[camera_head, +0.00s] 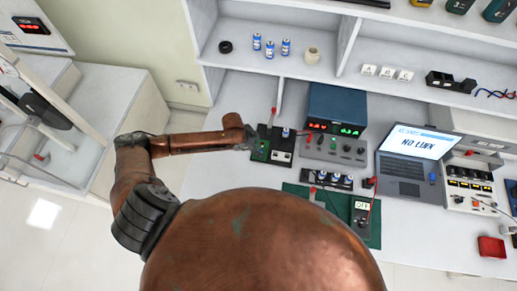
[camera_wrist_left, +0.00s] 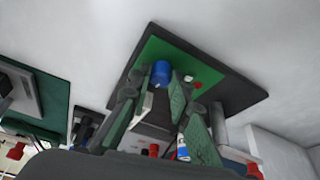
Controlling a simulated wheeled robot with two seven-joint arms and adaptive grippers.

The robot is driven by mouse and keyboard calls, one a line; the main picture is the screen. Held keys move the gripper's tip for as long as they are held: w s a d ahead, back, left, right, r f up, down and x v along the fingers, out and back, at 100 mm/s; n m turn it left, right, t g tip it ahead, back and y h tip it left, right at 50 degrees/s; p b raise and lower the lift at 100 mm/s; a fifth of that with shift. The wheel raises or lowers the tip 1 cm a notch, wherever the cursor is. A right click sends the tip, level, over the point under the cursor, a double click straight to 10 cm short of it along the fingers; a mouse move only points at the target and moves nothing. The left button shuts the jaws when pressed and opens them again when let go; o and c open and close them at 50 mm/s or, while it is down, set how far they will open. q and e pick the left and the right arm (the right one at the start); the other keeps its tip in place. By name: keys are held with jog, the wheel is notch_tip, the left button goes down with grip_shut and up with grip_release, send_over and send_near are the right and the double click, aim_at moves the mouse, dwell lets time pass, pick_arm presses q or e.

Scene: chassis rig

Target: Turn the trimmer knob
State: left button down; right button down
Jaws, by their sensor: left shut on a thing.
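The trimmer knob (camera_wrist_left: 160,72) looks like a blue round cap on a green board (camera_wrist_left: 150,50) set on a dark base plate (camera_wrist_left: 205,65). In the left wrist view, my left gripper (camera_wrist_left: 157,84) has a finger on each side of the blue knob and is shut on it. In the head view, my left gripper (camera_head: 251,141) is at the left end of the dark rig (camera_head: 271,134), over its green board, and hides the knob there. A small red part (camera_wrist_left: 198,85) sits beside the right finger. My right gripper is not in view.
A blue power supply (camera_head: 336,105) stands behind and right of the rig. A grey control box (camera_head: 333,150), a laptop (camera_head: 405,165) reading "NO LINK" and a green mat (camera_head: 310,197) crowd the bench. The bench left of the rig is mostly clear.

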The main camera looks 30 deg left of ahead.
pick_arm(q)
jog(key=c, duration=1.8)
grip_release()
jog(key=shift+o, duration=0.2)
jog(key=v, duration=1.2)
